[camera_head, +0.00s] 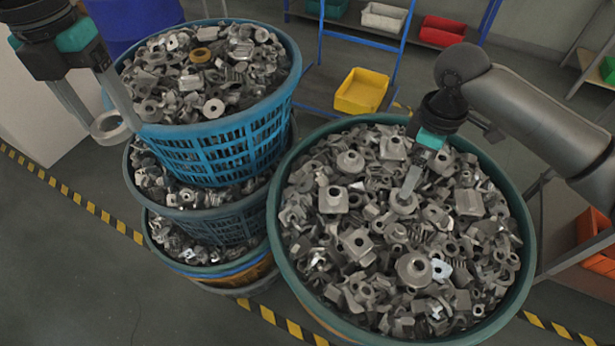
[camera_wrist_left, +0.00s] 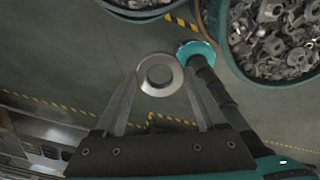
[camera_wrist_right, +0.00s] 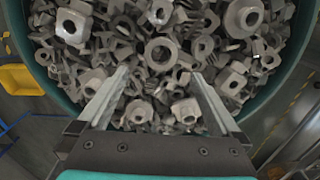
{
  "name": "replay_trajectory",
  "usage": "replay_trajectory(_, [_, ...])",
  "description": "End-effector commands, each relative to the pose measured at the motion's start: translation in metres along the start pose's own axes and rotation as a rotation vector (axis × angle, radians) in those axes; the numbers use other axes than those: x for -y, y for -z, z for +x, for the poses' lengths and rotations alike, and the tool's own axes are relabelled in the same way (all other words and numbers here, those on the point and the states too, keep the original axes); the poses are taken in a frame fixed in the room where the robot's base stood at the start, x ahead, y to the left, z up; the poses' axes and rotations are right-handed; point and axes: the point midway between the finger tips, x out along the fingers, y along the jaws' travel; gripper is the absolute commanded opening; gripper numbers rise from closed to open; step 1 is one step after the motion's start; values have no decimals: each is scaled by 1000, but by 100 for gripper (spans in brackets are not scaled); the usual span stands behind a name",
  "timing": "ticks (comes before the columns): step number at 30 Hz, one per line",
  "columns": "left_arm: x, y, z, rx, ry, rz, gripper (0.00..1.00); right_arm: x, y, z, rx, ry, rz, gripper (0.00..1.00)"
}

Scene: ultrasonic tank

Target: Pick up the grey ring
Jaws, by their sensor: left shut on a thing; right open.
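A plain grey ring (camera_head: 114,139) is held between the fingertips of my left gripper (camera_head: 110,122), in the air at the left of the blue basket. In the left wrist view the ring (camera_wrist_left: 142,77) sits between both fingers, its hole facing the camera, with floor beyond. My right gripper (camera_wrist_right: 160,73) is open over the large green basket (camera_head: 527,252) of grey metal parts, its fingers pointing down at the pile. In the right wrist view another grey ring-shaped part (camera_wrist_right: 148,56) lies in the pile just beyond the fingertips.
Stacked baskets of metal parts, with a blue basket (camera_head: 222,150) on top, stand left of the green one. A yellow bin (camera_head: 361,91) is behind, with a red bin (camera_head: 443,31) on a rack. Open floor with yellow-black tape lies at the front left.

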Motion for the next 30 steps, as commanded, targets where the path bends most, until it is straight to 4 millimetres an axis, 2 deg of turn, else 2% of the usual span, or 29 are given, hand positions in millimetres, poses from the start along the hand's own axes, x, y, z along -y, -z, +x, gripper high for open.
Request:
replay_trajectory(3, [0, 0, 0, 0, 0, 0, 15, 0, 0, 18, 1, 2, 0, 100])
replay_trajectory(10, [0, 0, -1, 0, 0, 0, 15, 1, -2, 35, 1, 1, 0, 100])
replay_trajectory(18, [0, 0, -2, 0, 0, 0, 15, 3, -5, 73, 1, -1, -1, 100])
replay_trajectory(27, [0, 0, -1, 0, 0, 0, 15, 3, -4, 78, 0, -3, -2, 100])
replay_trajectory(30, [0, 0, -1, 0, 0, 0, 15, 3, -4, 78, 0, -2, -1, 90])
